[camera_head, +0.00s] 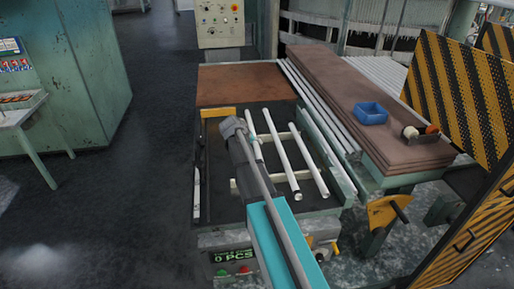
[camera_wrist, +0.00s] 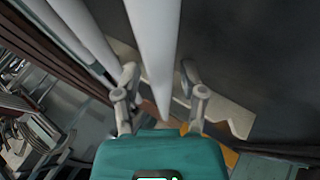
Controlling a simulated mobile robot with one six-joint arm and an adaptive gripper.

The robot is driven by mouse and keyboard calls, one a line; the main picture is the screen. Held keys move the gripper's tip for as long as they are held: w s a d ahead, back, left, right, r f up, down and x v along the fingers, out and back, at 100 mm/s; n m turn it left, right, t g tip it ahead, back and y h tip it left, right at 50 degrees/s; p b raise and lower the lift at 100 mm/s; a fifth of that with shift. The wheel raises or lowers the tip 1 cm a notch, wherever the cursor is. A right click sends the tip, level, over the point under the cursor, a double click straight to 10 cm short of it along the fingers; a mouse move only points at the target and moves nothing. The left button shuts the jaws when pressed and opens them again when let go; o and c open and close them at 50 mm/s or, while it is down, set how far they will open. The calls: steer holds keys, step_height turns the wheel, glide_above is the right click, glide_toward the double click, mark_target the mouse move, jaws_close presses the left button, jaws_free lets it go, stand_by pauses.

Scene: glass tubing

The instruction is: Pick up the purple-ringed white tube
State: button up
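White tubes lie on pale crossbars in the dark work bed in the head view, including a middle tube (camera_head: 281,151) and a right tube (camera_head: 308,160). No purple ring can be made out in either view. In the wrist view, my gripper (camera_wrist: 160,75) is open, with one finger on each side of a white tube (camera_wrist: 154,45). I see gaps between this tube and both fingers. My gripper is largely hidden behind my arm in the head view. Another white tube (camera_wrist: 82,30) shows to the left in the wrist view.
A brown board stack (camera_head: 370,95) at the right carries a blue bin (camera_head: 370,113) and a tape dispenser (camera_head: 420,134). Long pale bars (camera_head: 318,105) run beside it. Yellow-black guards (camera_head: 460,95) stand at the far right. The floor (camera_head: 110,190) at the left is clear.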

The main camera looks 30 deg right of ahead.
jaws_close()
step_height(320, 180, up, 3)
steer(key=p, duration=0.2)
steer(key=shift+f+p, duration=0.15)
steer(key=shift+p, duration=0.2)
steer(key=s+r+p, duration=0.1)
steer(key=r+p, duration=0.1)
steer(key=s+a+r+p, duration=0.1)
steer(key=s+r+p, duration=0.2)
steer(key=r+p, duration=0.1)
steer(key=shift+s+a+r+p, duration=0.3)
steer(key=shift+s+r+p, duration=0.05)
steer(key=shift+s, duration=0.05)
steer(key=s+a+r+p, duration=0.2)
steer(key=s+r+p, duration=0.1)
steer(key=s, duration=0.5)
steer(key=shift+s+a+r+p, duration=0.25)
steer(key=shift+a+r+p, duration=0.05)
steer(key=shift+a, duration=0.1)
